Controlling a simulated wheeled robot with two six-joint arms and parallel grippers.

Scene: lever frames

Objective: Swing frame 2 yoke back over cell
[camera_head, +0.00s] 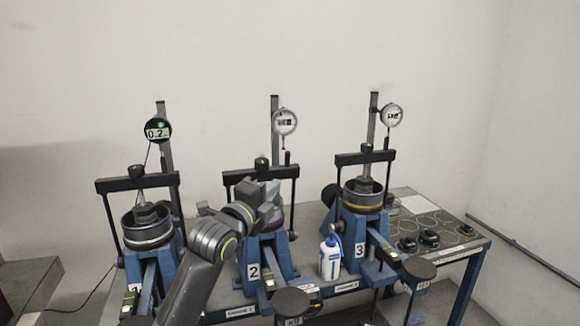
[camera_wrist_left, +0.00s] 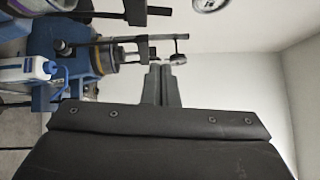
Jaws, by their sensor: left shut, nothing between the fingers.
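Frame 2 (camera_head: 268,262) is the middle blue lever frame. Its yoke's black crossbar (camera_head: 233,177) stands roughly level in the head view, with a side rod (camera_head: 293,205) going down at the right. My left gripper (camera_head: 262,188) is just in front of this yoke, below the crossbar, and covers most of frame 2's cell. Whether it touches the yoke I cannot tell. The left wrist view shows its fingers (camera_wrist_left: 161,86) together and empty. My right gripper is not in view.
Frame 1 (camera_head: 150,265) stands left and frame 3 (camera_head: 358,240) right, both with crossbars over their cells. A white bottle (camera_head: 330,258) stands between frames 2 and 3. Dial gauges (camera_head: 285,121) hang above. Weights (camera_head: 429,238) lie on the right board.

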